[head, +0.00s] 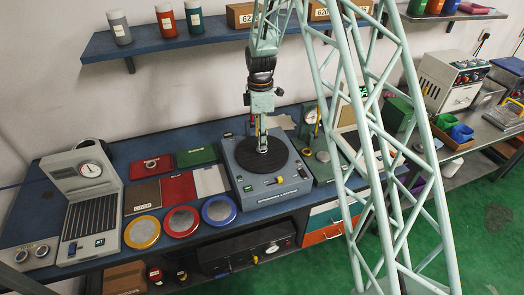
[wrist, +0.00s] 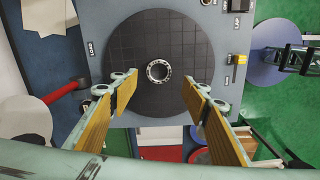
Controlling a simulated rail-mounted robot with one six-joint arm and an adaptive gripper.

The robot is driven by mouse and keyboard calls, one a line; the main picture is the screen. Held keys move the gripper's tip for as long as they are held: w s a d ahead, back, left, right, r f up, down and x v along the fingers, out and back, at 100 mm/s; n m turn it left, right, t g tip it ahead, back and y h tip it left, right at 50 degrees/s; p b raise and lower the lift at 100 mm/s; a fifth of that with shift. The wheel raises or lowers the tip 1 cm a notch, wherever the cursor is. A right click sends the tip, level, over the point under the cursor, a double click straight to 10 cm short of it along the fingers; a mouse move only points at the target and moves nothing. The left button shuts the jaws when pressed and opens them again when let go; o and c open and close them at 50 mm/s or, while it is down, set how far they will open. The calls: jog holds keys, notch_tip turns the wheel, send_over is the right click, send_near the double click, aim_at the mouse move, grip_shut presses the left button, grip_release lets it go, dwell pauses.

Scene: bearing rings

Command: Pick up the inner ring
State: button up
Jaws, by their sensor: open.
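A small pale metal ring (wrist: 157,71) lies on the dark round plate (wrist: 140,40) of the grey bench machine. I take it to be the inner ring. My gripper (wrist: 159,88) is open in the wrist view, with its yellow-padded fingers to either side of and nearer the camera than the ring. Nothing is between the fingers. In the head view my gripper (head: 262,147) points down over the dark plate (head: 275,160) of the machine (head: 285,187), and the ring cannot be made out there.
Left of the machine lie a white mat (head: 210,181), red mat (head: 178,188) and brown mat (head: 142,197). Yellow (head: 142,232), red (head: 181,222) and blue (head: 219,211) rimmed round dishes lie in front. A gauge stand (head: 90,172) is at far left. A dial instrument (head: 312,117) stands close right.

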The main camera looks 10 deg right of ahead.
dwell(0.4)
jog(key=shift+w+d+f, duration=0.1)
jog(key=shift+w+f, duration=0.05)
jog(key=shift+f, duration=2.45)
jog(key=shift+c, duration=0.2)
jog(key=c, duration=1)
jog(key=shift+r, duration=0.15)
jog(key=shift+r, duration=1.65)
jog(key=s, duration=0.5)
jog(key=s+r+b, duration=0.1)
jog(key=s, duration=1)
jog(key=shift+d+r, duration=0.2)
